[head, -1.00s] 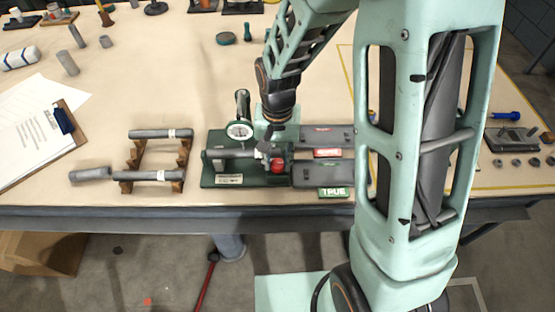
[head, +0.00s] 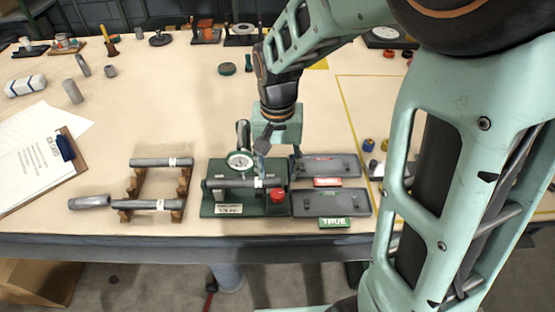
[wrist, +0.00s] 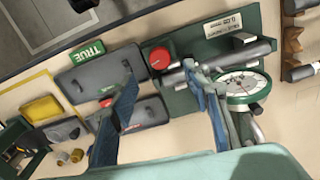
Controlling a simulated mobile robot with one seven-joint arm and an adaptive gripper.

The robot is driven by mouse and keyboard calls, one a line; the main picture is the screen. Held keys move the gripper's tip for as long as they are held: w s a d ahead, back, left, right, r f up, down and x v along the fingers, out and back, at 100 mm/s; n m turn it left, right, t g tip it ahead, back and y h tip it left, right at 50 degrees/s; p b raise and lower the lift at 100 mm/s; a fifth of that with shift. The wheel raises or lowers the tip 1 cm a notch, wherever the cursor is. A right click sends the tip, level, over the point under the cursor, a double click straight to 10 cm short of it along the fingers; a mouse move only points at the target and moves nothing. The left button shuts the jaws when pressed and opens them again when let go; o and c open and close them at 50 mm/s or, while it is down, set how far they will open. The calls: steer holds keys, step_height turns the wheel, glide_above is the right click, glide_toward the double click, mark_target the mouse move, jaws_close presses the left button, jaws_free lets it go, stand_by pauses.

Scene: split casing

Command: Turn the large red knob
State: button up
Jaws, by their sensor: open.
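The large red knob (head: 277,195) sits at the right end of the green gauge fixture (head: 222,206), facing the table's front edge. It also shows in the wrist view (wrist: 160,58), upper middle, unobstructed. A grey rod lies across the fixture, and a round dial gauge (head: 239,162) stands behind it. My gripper (head: 262,150) is above the back of the fixture, behind and a little left of the knob. In the wrist view my gripper (wrist: 165,98) has its two blue-grey fingers wide apart with nothing between them. The knob lies beyond the fingertips, untouched.
Two grey trays (head: 330,203) sit right of the fixture, with a green TRUE label (head: 335,222) and a red label (head: 327,182) at their front edges. A wooden rack (head: 133,190) with grey rods stands left. A clipboard (head: 68,160) lies farther left.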

steer(key=shift+r, duration=1.7)
